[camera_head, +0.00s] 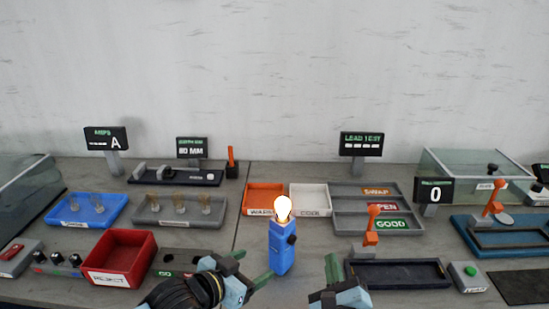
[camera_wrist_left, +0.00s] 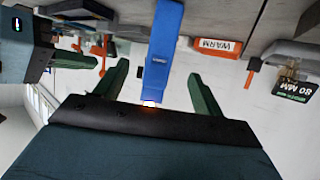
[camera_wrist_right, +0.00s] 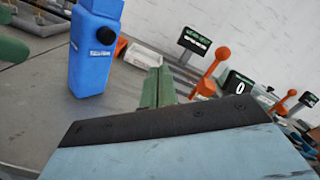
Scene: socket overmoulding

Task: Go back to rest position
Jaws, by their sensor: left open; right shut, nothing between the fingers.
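My left gripper (camera_head: 252,266) is low in the middle of the head view, just left of a blue block-shaped lamp (camera_head: 282,250) with a lit bulb (camera_head: 283,208) on top. Its green fingers (camera_wrist_left: 155,75) are spread in the left wrist view. The blue lamp (camera_wrist_left: 165,45) shows in the gap between them there; I cannot tell how deep it is. My right gripper (camera_head: 332,268) is right of the lamp, apart from it. Its fingers (camera_wrist_right: 158,86) are closed together and empty. The lamp (camera_wrist_right: 92,55) stands upright left of them in the right wrist view.
A red bin (camera_head: 120,260) and blue tray (camera_head: 86,209) are at left. Orange WARM (camera_head: 264,198) and white COOL (camera_head: 310,199) trays sit behind the lamp.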

